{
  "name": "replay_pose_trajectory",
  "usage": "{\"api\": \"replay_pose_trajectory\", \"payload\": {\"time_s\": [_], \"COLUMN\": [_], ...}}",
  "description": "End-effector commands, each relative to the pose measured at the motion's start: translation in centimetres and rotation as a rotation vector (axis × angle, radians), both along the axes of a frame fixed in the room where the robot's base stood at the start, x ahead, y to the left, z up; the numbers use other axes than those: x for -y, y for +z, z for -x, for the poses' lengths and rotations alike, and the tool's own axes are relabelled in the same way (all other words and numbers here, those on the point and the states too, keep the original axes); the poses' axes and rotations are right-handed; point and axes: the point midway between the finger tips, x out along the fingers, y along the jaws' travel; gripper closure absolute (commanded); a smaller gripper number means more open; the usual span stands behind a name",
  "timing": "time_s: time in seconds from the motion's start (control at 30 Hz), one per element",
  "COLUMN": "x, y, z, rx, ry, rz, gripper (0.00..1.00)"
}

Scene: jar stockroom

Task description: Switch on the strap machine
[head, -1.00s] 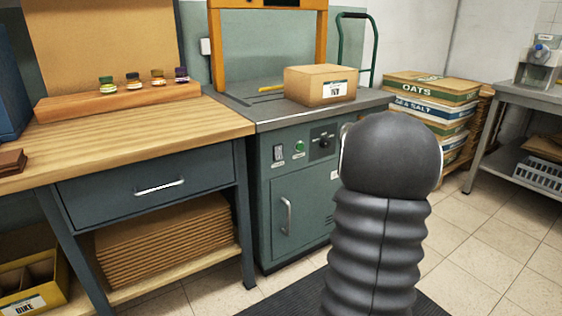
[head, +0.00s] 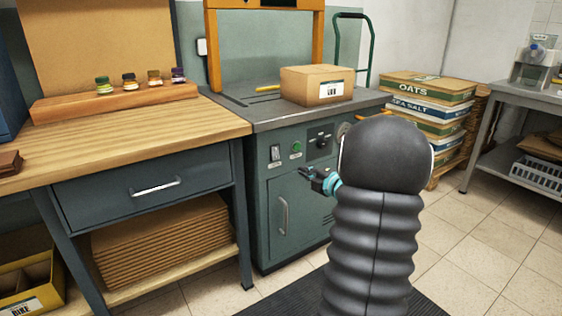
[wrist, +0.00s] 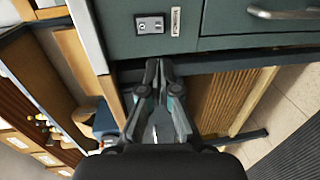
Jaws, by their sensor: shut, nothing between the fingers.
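The strap machine (head: 257,209) is a green cabinet with a grey top and an orange arch (head: 317,38). On its front, a rocker switch (head: 275,153) sits left of a green button (head: 297,148) and a dark panel with a knob (head: 321,141). In the wrist view, the rocker switch (wrist: 150,24) is at the top, beyond the fingertips. Its on or off position is too small to tell. My gripper (head: 304,173) is in front of the cabinet, below and right of the switch. The wrist view shows the gripper (wrist: 154,65) shut and empty, apart from the switch.
A cardboard box (head: 303,87) stands on the machine top. A wooden workbench (head: 120,133) with small jars on a ledge adjoins at left. Stacked sacks (head: 425,105) and a metal table (head: 535,97) are at right. A door handle (head: 283,215) projects from the cabinet front.

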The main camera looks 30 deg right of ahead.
Motion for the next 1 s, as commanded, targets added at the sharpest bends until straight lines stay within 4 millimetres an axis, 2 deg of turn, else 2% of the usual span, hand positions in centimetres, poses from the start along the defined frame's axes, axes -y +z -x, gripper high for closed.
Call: {"api": "replay_pose_trajectory", "payload": {"time_s": [0.13,0.27,0.7,1.0], "x": [0.0,0.0,-0.1,0.0], "y": [0.0,-0.1,-1.3,-1.8], "z": [-0.3,-1.5,-9.4,-13.2], "rx": [0.0,0.0,-0.001,-0.001], "ry": [0.0,0.001,0.001,-0.001], "rz": [-0.001,-0.001,-0.002,-0.003], "gripper": [1.0,1.0,1.0,1.0]}}
